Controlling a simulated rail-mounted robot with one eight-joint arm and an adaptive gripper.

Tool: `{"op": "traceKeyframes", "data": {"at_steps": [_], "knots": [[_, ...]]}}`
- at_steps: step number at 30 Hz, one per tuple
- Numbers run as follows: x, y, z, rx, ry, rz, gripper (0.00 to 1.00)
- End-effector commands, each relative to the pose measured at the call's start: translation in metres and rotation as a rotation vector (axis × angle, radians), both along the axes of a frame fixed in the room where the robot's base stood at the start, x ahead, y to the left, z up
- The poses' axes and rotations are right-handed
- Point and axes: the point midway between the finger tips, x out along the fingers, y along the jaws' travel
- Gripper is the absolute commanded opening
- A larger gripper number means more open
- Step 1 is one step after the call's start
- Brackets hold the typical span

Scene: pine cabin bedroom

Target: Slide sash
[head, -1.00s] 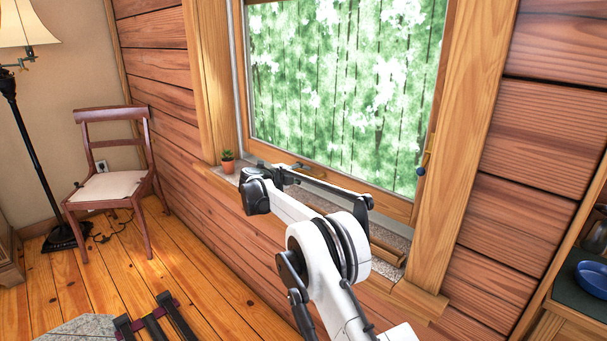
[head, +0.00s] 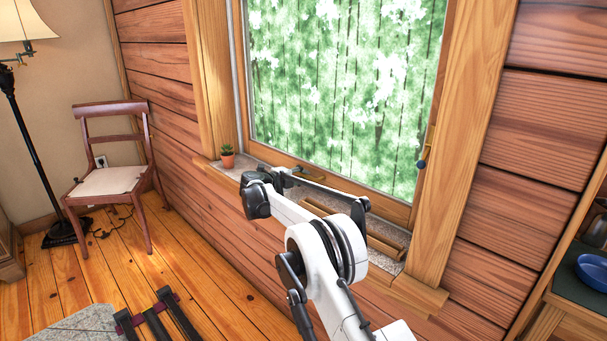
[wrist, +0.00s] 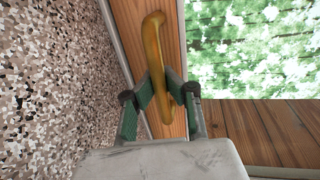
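The window sash (head: 340,187) has a wooden bottom rail that also shows in the wrist view (wrist: 188,125). A curved brass-coloured handle (wrist: 153,38) is fixed on this rail. My gripper (wrist: 166,78) has its two fingers close together, one on each side of the handle, and looks shut on it. In the head view my gripper (head: 291,177) is at the sash's bottom rail, partly hidden by my own arm. The handle's lower part is partly hidden between the fingers.
A speckled stone sill (head: 384,262) runs under the window. A small potted cactus (head: 228,156) stands at its left end. A blue knob (head: 421,164) is on the right side of the window. A chair (head: 108,182) and floor lamp stand at left. A blue bowl (head: 594,272) is at far right.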

Motion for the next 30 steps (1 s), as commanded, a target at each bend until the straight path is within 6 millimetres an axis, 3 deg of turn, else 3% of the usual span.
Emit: {"op": "traceKeyframes", "data": {"at_steps": [1, 7, 19, 30], "knots": [[-0.001, 0.000, -0.002, 0.002, 0.002, -0.002, 0.04], [-0.001, 0.000, -0.002, 0.002, 0.001, -0.001, 0.31], [-0.007, 0.007, 0.002, 0.001, 0.001, 0.001, 0.32], [-0.059, 0.050, 0.016, 0.001, 0.001, 0.002, 0.32]]}}
